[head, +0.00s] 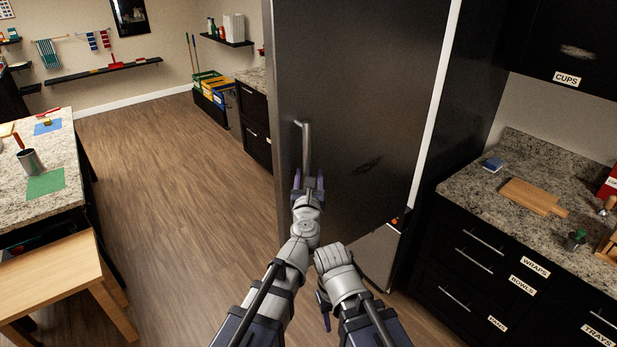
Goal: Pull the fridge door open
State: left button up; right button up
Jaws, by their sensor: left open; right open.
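The fridge door (355,90) is a tall dark grey panel in the middle of the head view. Its handle (306,145) is a vertical silver bar near the door's left edge. My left gripper (308,181) is open at the handle's lower part, with one finger on each side of the bar in the picture. I cannot tell whether the fingers touch it. My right gripper (324,305) is open, low beside the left arm and away from the handle; its wrist partly hides it.
A granite counter (470,185) with black drawers stands right of the fridge, holding a cutting board (533,196). An island (70,180) and wooden bench (50,275) stand at left. The wood floor (180,170) between island and fridge is clear.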

jog(key=shift+a, duration=0.1)
jog(key=shift+r, duration=0.1)
notch_tip(320, 180, up, 10)
jog(key=p, duration=1)
